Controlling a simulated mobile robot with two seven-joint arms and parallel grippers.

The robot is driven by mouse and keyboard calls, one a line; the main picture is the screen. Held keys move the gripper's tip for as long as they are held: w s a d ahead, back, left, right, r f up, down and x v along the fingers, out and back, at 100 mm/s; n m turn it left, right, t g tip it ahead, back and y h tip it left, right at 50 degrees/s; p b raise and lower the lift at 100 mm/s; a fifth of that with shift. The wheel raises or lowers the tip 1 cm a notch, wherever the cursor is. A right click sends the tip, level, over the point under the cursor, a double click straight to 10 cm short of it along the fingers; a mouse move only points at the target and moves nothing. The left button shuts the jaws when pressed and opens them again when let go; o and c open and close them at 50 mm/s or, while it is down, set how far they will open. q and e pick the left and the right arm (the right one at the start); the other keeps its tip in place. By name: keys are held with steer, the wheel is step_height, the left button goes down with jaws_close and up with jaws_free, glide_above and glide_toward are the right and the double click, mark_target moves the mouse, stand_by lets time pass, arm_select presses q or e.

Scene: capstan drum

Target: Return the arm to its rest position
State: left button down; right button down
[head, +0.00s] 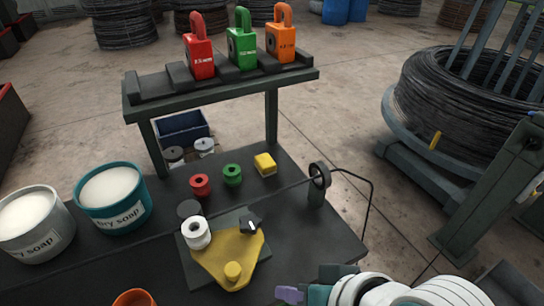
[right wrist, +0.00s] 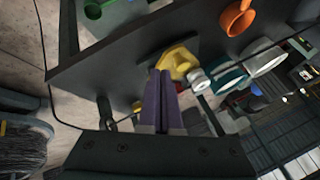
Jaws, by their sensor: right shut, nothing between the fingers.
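My right gripper (head: 289,294) shows at the bottom of the head view, over the front right part of the dark table (head: 325,262). Its purple fingers also show in the right wrist view (right wrist: 161,78), closed together with nothing between them. They are apart from the yellow plate (head: 222,252), which carries a white spool (head: 196,232) and a small black knob (head: 250,224). My white right arm comes in from the bottom right corner. My left gripper is in neither view.
Two soap buckets (head: 112,197) stand at the left. Red (head: 200,184) and green (head: 232,175) spools and a yellow block (head: 265,164) sit mid-table. A guide wheel (head: 319,176) stands at the right edge. A raised shelf holds three padlock-shaped blocks (head: 242,46). A wire coil (head: 465,100) stands right.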

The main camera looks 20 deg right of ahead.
steer(key=s+d+r+n+g+h+p, duration=0.1)
steer(key=s+d+r+n+g+h, duration=0.15)
steer(key=s+d+r, duration=0.35)
steer(key=s+d+r+n+g+h+p, duration=0.1)
steer(key=s+d+r+n, duration=0.3)
steer(key=r, duration=0.5)
step_height(320, 180, up, 18)
steer(key=m+p, duration=0.1)
steer(key=p, duration=1.7)
steer(key=shift+s+a+p, duration=0.35)
steer(key=shift+s+a, duration=0.05)
steer(key=shift+a, duration=0.05)
steer(key=shift+f+t, duration=0.1)
steer(key=shift+t, duration=0.15)
steer(key=c, duration=1.6)
jaws_free()
